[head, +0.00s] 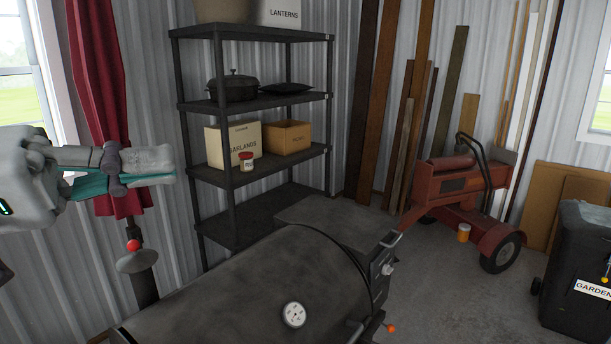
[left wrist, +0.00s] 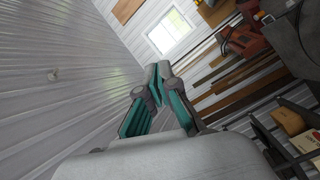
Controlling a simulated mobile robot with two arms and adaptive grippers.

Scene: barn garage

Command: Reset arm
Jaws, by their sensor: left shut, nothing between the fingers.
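My left gripper (head: 172,166) comes in from the left in the head view, held in the air in front of the red curtain and to the left of the shelf. Its grey and teal fingers are together, with nothing between them. In the left wrist view the fingers (left wrist: 157,82) also meet at their tips, against the corrugated wall and a window. My right gripper is not in either view.
A dark grill (head: 240,285) fills the lower middle, its lid closed. A black shelf (head: 255,178) holds boxes, a pot and a small jar. A red wheeled machine (head: 455,205), an orange-labelled jar (head: 463,233) and a dark bin (head: 577,270) stand right. Some floor shows between.

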